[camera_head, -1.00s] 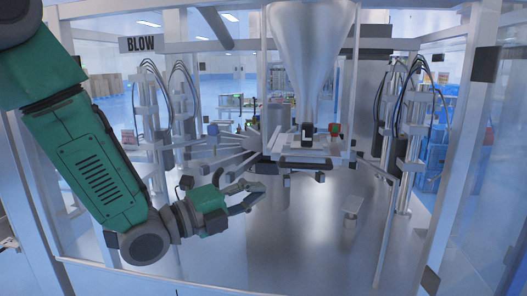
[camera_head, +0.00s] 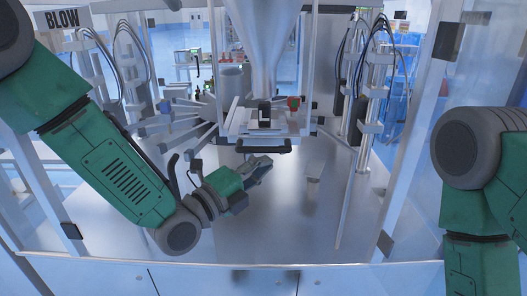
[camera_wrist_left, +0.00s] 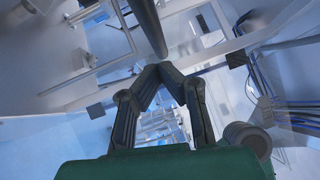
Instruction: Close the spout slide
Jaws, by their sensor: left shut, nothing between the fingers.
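The steel hopper (camera_head: 263,35) narrows down to a spout above a flat slide assembly (camera_head: 240,122). A dark bar handle (camera_head: 265,148) runs along the front of this assembly. I cannot tell how far the slide is pushed in. My left gripper (camera_head: 262,164) is shut and empty, just below and in front of the bar handle in the picture. In the left wrist view its fingertips (camera_wrist_left: 158,68) meet. Only my right arm shows, at the right edge; its gripper is out of view.
Metal arms (camera_head: 180,128) fan out left of the slide assembly. Posts with black hoses stand left (camera_head: 128,70) and right (camera_head: 372,75). A BLOW sign (camera_head: 62,18) hangs at upper left.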

